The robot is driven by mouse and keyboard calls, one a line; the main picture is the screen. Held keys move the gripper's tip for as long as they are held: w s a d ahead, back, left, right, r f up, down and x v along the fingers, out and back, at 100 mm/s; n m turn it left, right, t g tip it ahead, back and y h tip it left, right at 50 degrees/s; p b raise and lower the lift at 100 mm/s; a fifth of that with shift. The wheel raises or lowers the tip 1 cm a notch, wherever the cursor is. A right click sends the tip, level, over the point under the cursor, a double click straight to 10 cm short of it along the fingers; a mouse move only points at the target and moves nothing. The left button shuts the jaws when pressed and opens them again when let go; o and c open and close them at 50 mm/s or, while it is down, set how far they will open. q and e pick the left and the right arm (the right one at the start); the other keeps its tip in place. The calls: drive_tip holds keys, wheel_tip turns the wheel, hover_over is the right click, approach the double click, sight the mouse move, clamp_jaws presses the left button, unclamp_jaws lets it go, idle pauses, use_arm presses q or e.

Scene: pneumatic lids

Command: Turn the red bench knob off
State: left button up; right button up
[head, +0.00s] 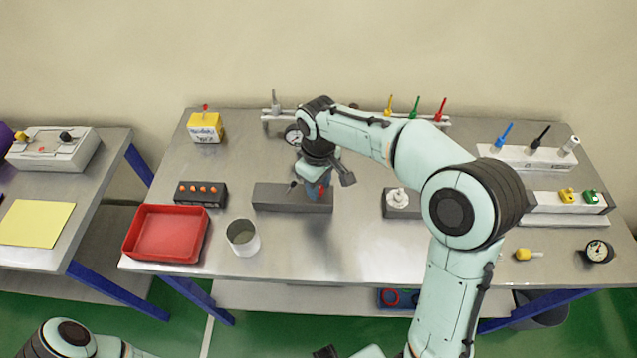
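A dark grey block (275,198) lies on the middle of the metal bench. A small red part, likely the red knob (321,190), shows at its right end, partly hidden by my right gripper. My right gripper (319,188) points down over that end of the block, at or very close to the red part. Its fingers are too small and covered to tell whether they are open or touching it. My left arm shows only at the bottom left corner, and its gripper is out of view.
A red tray (168,235), a grey cup (243,238) and a black block with orange knobs (200,193) stand to the left. A grey block with a white knob (400,205) is to the right. A rack of coloured handles (415,119) stands behind. The front middle is clear.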

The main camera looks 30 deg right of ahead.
drive_tip(key=o, duration=0.3)
use_arm(q)
drive_tip(key=w+r+p, duration=0.2)
drive_tip(key=r, duration=0.1)
use_arm(e)
wheel_tip(320, 180, up, 14)
drive_tip(key=shift+f, duration=0.25)
idle(0.4)
